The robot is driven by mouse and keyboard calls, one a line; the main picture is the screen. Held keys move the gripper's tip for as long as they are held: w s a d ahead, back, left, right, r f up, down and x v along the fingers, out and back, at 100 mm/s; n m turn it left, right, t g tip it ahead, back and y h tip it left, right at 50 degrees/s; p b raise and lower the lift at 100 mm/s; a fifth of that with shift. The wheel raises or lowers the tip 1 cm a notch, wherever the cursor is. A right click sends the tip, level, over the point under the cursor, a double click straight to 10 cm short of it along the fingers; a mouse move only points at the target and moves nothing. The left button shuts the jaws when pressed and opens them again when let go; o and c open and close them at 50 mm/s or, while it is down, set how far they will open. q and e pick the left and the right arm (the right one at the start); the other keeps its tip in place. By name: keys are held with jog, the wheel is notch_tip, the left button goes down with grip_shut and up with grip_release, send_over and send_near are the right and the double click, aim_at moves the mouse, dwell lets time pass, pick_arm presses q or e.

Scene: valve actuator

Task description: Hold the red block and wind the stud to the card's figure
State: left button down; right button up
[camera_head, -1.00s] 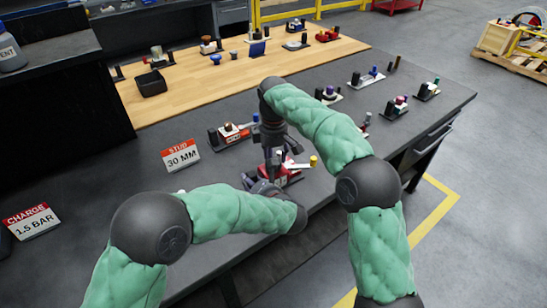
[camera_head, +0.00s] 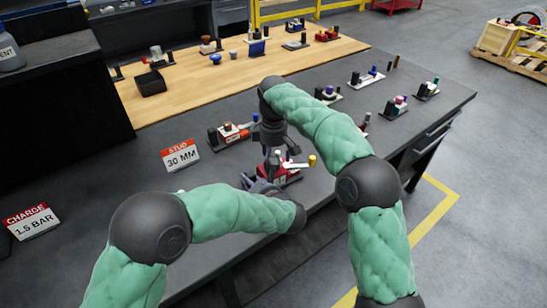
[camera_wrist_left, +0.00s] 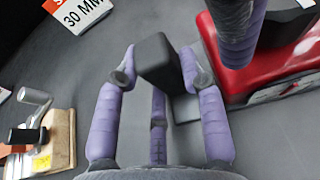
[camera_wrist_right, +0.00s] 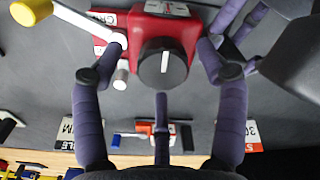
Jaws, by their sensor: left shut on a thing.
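The red block (camera_head: 290,178) stands near the bench's front edge and fills the upper right of the left wrist view (camera_wrist_left: 275,75). My left gripper (camera_wrist_left: 157,68) is shut on a black post (camera_wrist_left: 157,58) beside the red block. My right gripper (camera_wrist_right: 160,55) is over the block, its fingers apart on either side of a black round knob (camera_wrist_right: 163,68) with a white mark; a gap shows around the knob. A white lever with a yellow end (camera_wrist_right: 30,10) sticks out from the block. The stud card (camera_head: 180,155) reads 30 MM. I cannot make out the scale reading.
Another card (camera_head: 32,222) reads CHARGE 1.5 BAR. A black bin (camera_head: 151,83) is on the board. Bare bench lies around the stud card.

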pick_arm(q)
jog(key=shift+d, duration=0.1)
pick_arm(e)
notch_tip(320, 180, up, 12)
dwell(0.6)
pick_arm(q)
jog(key=c, duration=0.7)
grip_release()
